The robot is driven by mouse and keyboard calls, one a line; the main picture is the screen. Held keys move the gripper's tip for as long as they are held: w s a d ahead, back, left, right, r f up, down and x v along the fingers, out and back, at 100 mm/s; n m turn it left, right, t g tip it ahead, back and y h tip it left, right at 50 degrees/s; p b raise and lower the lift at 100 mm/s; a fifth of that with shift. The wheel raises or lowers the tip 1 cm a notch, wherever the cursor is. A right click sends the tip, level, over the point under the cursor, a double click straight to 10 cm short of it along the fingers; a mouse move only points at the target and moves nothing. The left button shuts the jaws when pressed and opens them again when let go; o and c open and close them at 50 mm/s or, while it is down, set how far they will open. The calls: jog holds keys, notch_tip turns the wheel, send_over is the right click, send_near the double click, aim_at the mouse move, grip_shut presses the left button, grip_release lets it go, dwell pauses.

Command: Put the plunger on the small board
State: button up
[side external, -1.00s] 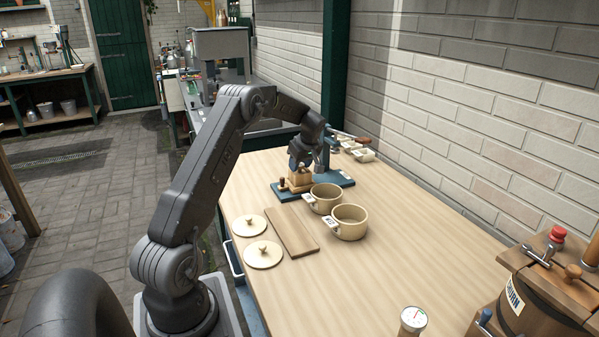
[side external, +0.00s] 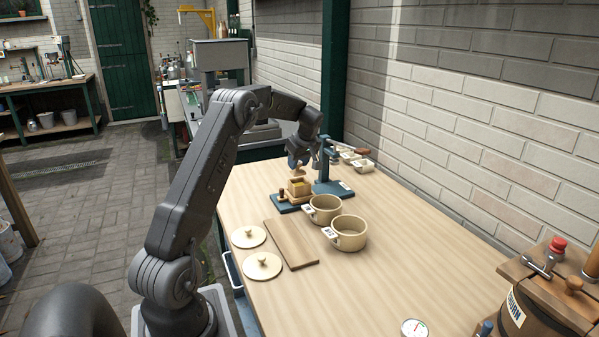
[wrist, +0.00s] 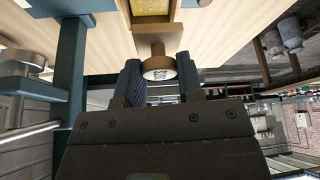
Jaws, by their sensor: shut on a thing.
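My gripper (side external: 297,163) is shut on the wooden plunger (side external: 298,174) and holds it just above the wooden mould box (side external: 299,187). In the wrist view the jaws (wrist: 158,82) have a wooden part of the plunger (wrist: 157,46) between them; its far end is hard to make out. The mould box is open at the top, with yellow stuff inside (wrist: 151,7). The small board (side external: 290,244) is a flat brown plank on the table, bare, between the lids and the pots.
Two cream pots (side external: 347,236) are right of the board, two round lids (side external: 262,266) left. A wooden churn (side external: 540,305) stands at the front right. The table's middle right is clear.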

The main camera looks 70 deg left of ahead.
jog(key=s+a+r, duration=0.3)
jog(key=s+r, duration=0.3)
jog(key=s, duration=0.5)
jog(key=s+d+f, duration=0.4)
jog(key=s+d, duration=0.7)
jog(key=w+d+f, duration=0.1)
jog(key=w+f, duration=0.1)
jog(key=w, duration=0.1)
jog(key=w+d+f, duration=0.1)
jog(key=w+f, duration=0.1)
jog(key=w, duration=0.2)
jog(key=w+d+f, duration=0.1)
jog(key=w+f, duration=0.2)
jog(key=w, duration=0.1)
jog(key=shift+d, duration=0.2)
jog(key=shift+w+f, duration=0.1)
jog(key=shift+f, duration=1.95)
jog(key=shift+f, duration=0.15)
jog(key=o, duration=0.9)
